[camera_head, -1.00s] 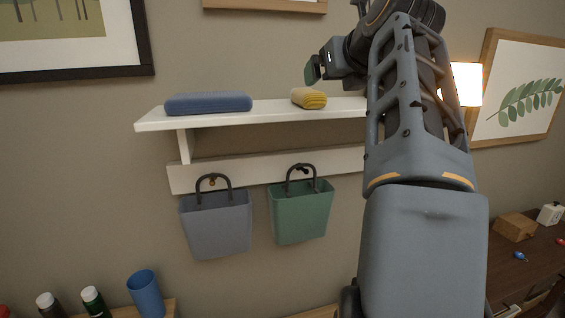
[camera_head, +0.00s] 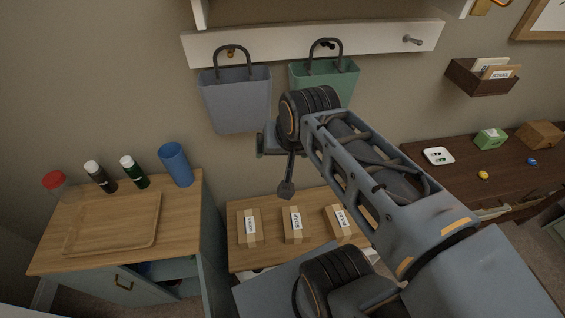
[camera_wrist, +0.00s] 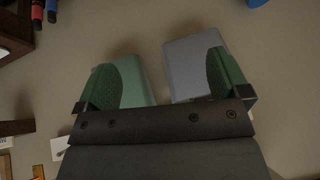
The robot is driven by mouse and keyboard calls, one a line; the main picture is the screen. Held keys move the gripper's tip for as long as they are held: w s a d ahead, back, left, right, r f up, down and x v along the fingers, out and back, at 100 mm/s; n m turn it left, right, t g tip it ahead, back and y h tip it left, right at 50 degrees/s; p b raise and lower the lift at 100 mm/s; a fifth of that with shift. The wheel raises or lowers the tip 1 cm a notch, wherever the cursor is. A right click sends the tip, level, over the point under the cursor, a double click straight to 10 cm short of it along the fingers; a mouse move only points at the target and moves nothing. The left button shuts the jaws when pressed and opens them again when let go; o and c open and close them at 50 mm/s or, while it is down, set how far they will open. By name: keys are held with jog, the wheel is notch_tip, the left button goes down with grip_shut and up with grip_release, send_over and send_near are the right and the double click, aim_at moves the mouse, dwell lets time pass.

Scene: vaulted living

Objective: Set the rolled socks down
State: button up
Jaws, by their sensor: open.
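The rolled socks are not visible in either view now; a yellow ribbed roll lay on the white wall shelf in the earlier head view. My gripper (camera_wrist: 163,82) is open in the wrist view, with green pads apart and nothing held between them. In the head view it (camera_head: 268,142) is mostly hidden behind my wrist, in front of the hanging bins. Beyond the fingers, the wrist view shows a green bin (camera_wrist: 138,78) and a grey-blue bin (camera_wrist: 183,62). The shelf top is out of view.
The grey-blue bin (camera_head: 236,100) and green bin (camera_head: 325,78) hang from a white rail (camera_head: 385,36). Below, a bench (camera_head: 265,258) bears labelled boxes. At left, a cabinet has a wooden tray (camera_head: 110,232), bottles and a blue cup (camera_head: 176,165). A dark desk (camera_head: 440,200) stands right.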

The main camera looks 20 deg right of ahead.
jog(key=f+n, duration=0.1)
jog(key=s+f+n, duration=0.1)
jog(key=s+a+f+n, duration=0.1)
jog(key=shift+s+f+n+g, duration=0.1)
jog(key=shift+f+n+g, duration=0.2)
jog(key=shift+f+n, duration=0.1)
jog(key=shift+f, duration=0.1)
notch_tip(320, 180, down, 3)
jog(key=b, duration=0.3)
jog(key=shift+f, duration=0.15)
